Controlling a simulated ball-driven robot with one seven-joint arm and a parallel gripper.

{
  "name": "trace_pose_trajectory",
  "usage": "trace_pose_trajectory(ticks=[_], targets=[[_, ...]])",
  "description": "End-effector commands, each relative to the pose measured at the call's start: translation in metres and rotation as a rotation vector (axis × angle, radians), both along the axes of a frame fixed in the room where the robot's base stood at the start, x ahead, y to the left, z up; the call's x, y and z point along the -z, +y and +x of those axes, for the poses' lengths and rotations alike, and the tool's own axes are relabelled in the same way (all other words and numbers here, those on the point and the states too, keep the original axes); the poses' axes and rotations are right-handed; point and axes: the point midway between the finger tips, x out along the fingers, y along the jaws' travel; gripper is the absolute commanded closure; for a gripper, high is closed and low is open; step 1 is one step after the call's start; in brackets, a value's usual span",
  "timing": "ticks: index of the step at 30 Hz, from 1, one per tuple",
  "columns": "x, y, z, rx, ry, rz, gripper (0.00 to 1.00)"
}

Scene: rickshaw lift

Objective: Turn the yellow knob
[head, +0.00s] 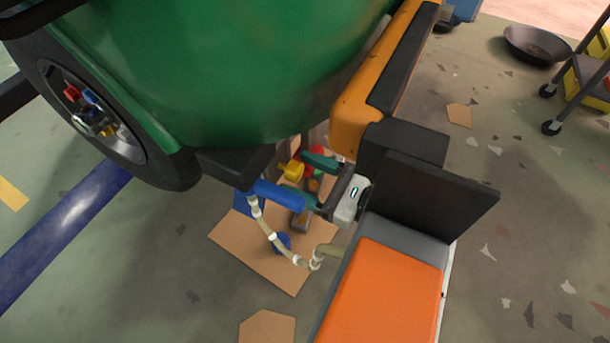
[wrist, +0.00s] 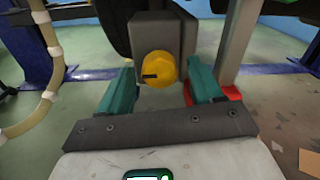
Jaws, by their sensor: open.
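The yellow knob (wrist: 158,68) is round, with a dark slot on its face. It sits on the front of a grey box (wrist: 172,32), near the middle of the wrist view. In the head view the knob (head: 291,171) shows small beneath the green rickshaw body (head: 235,70). My gripper (wrist: 160,76) is open, with one teal finger on either side of the knob. The knob appears between or just beyond the fingertips. Contact cannot be told. In the head view my gripper (head: 302,177) reaches in under the rickshaw's edge.
A red part (wrist: 228,93) stands beside the right finger. A beige hose (wrist: 50,70) curves down on the left. Flattened cardboard (head: 262,262) lies on the floor below. A wheel (head: 95,115) is at left. Open floor lies right, with a dark pan (head: 537,45).

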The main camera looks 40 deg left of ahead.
Motion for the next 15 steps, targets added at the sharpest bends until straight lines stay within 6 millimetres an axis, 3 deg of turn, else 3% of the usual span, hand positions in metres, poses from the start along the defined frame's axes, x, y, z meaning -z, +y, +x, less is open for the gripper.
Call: trace_pose_trajectory(ticks=[5, 15], targets=[[-0.0002, 0.0000, 0.0000, 0.000, 0.000, 0.000, 0.35], [-0.0001, -0.0003, 0.0000, 0.000, -0.001, -0.001, 0.67]])
